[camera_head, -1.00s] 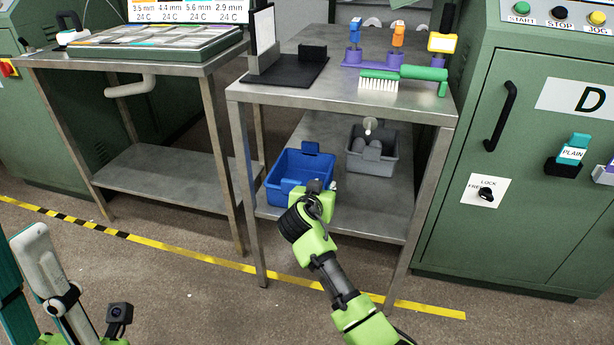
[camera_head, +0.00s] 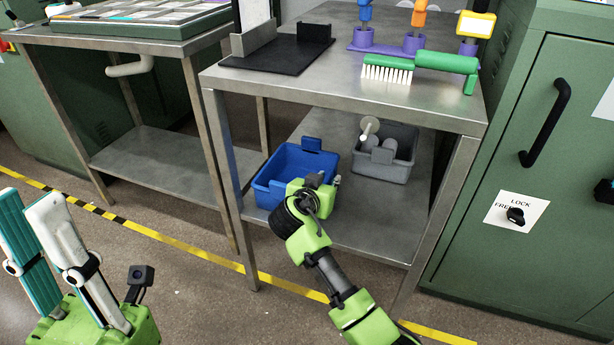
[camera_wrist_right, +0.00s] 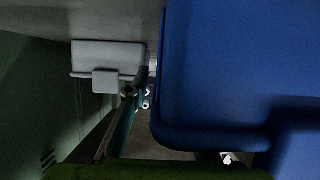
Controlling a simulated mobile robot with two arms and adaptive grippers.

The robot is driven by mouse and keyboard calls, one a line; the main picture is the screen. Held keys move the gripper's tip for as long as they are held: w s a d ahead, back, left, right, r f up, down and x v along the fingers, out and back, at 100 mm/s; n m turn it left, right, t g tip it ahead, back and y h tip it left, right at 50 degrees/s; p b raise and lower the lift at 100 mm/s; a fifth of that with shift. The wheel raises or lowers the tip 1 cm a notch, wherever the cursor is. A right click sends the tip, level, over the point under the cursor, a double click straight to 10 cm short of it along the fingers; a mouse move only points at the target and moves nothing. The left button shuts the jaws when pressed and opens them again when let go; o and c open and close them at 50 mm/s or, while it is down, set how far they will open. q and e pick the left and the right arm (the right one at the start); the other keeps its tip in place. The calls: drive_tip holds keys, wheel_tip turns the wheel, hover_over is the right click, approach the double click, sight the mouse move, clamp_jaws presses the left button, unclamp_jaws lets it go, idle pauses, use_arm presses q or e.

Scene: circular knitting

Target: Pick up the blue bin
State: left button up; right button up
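The blue bin (camera_head: 272,180) stands on the lower shelf of the metal table, left of a grey bin. It looks empty where its inside shows. My right gripper (camera_head: 316,190) is at its front right corner, overlapping the rim, and its fingers are mostly hidden. In the right wrist view the blue bin (camera_wrist_right: 225,70) fills the right side, close to the camera. A teal finger (camera_wrist_right: 122,130) shows left of its wall; I cannot tell whether the fingers close on it. My left gripper (camera_head: 36,225) is at the lower left, fingers apart and empty, away from the table.
The grey bin (camera_head: 399,171) with grey cylindrical items stands at the shelf's back right. The table's top (camera_head: 330,88) overhangs the shelf, and its legs flank it. A green brush (camera_head: 440,62) lies on top. A green cabinet (camera_head: 540,210) stands close on the right.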

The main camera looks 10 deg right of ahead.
drive_tip(key=shift+w, duration=0.1)
clamp_jaws()
